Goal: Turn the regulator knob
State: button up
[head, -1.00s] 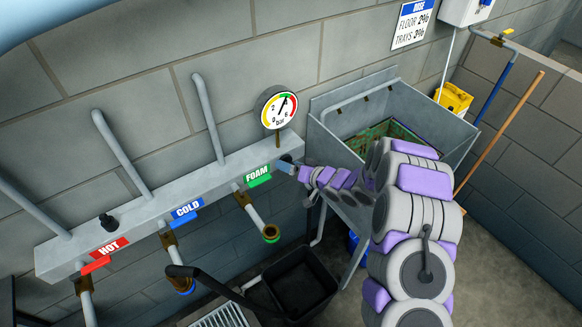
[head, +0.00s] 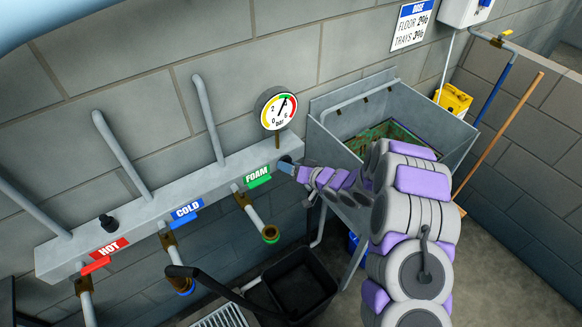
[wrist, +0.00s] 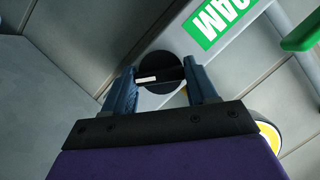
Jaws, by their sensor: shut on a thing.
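The regulator knob (wrist: 160,74) is a round black knob with a white mark on its face, seen in the wrist view on the grey manifold (head: 150,213) near the green FOAM label (head: 257,176). My gripper (wrist: 162,88) has its two blue fingers on either side of the knob and is shut on it. In the head view my gripper (head: 287,167) is at the right end of the manifold, where it hides the knob. The round pressure gauge (head: 278,108) stands above, its needle pointing up and slightly right.
A metal sink (head: 335,112) stands right of the manifold. A black bin (head: 300,283) is on the floor below. HOT (head: 108,248) and COLD (head: 187,210) labels, several grey pipes and hanging hose outlets line the manifold to the left.

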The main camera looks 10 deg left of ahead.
jog(key=shift+f+n+h, duration=0.1)
jog(key=shift+n+h, duration=0.2)
jog(key=o, duration=1)
jog(key=p+v, duration=0.2)
jog(key=v, duration=1.5)
jog(key=shift+s+d+f, duration=0.1)
jog(key=shift+s+d, duration=0.05)
jog(key=shift+d, duration=0.05)
